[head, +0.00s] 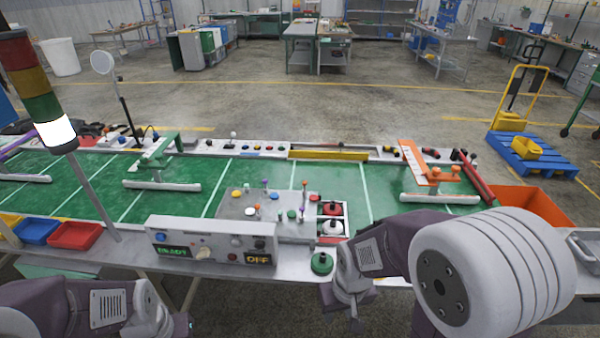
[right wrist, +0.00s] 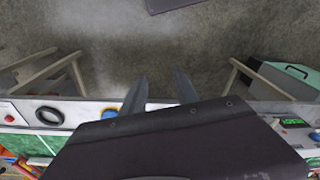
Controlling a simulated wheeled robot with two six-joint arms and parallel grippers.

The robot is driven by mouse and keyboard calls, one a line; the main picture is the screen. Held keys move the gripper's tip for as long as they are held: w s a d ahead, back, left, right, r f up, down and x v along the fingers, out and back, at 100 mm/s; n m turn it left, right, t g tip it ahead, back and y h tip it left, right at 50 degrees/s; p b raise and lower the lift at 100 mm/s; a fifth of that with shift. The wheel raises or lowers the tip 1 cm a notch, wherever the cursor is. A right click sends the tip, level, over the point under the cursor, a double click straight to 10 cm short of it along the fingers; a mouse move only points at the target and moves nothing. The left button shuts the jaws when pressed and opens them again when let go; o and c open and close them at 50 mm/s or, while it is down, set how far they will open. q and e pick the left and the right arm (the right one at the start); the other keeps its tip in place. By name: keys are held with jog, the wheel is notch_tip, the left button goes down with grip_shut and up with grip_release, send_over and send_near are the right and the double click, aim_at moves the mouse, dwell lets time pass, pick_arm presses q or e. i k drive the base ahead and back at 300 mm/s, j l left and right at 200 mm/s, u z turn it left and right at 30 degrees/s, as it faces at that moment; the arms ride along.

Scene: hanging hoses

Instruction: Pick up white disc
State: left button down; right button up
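The white disc (head: 333,228) sits in the front compartment of a small two-part holder (head: 347,222) on the bench, in the head view. A red disc (head: 331,209) lies in the compartment behind it. A green disc (head: 321,263) lies on the bench's front edge. My right gripper (head: 354,304) hangs in front of the bench edge, below and apart from the white disc. In the right wrist view its two fingers (right wrist: 160,88) are spread with nothing between them. My left arm shows at the lower left of the head view; its fingers cannot be made out.
A control box (head: 212,240) with a display and knobs stands left of the holder. A board with coloured knobs (head: 268,213) is behind it. Red (head: 75,235) and blue (head: 37,230) bins are at left. An orange bin (head: 535,203) is at right. Green bench top lies bare between fixtures.

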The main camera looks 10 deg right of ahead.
aim_at(332, 226)
jog(key=i+l+u, duration=0.15)
jog(key=i+l, duration=0.15)
jog(key=i+l+u, duration=0.3)
jog(key=i+l, duration=0.15)
jog(key=l, duration=0.3)
